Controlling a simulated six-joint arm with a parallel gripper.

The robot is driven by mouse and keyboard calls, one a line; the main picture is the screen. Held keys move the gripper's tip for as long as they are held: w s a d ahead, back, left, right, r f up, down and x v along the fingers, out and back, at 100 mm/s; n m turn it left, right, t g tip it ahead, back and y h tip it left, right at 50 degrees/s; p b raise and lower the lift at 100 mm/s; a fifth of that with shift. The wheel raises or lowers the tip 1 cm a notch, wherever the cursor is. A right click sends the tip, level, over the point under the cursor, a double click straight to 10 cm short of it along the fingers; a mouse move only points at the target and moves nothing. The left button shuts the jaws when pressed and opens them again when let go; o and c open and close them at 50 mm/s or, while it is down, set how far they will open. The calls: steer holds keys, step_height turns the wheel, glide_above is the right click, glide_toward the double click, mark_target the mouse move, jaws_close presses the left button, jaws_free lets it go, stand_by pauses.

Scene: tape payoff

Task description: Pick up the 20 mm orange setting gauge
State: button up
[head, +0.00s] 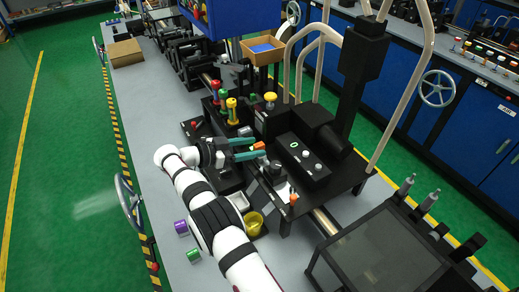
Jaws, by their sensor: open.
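My gripper (257,148) has two teal fingers and is open. It reaches right from the white arm over the black machine bed. A small orange block (259,146) shows between or just behind the fingertips; it looks like the orange setting gauge. I cannot tell whether the fingers touch it, and no size mark is readable. A second small orange piece (293,198) sits lower right, at the machine's front edge, apart from the gripper.
A black control box (302,160) stands close right of the fingertips. Red, green and yellow posts (231,108) stand behind the gripper. Purple (181,227) and green (194,255) pieces lie on the grey bench, left of my arm. A yellow cup (253,222) is right of the arm.

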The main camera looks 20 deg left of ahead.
steer(key=x, duration=0.2)
steer(key=shift+w+d+f, duration=0.1)
steer(key=shift+w+d, duration=0.15)
jaws_close()
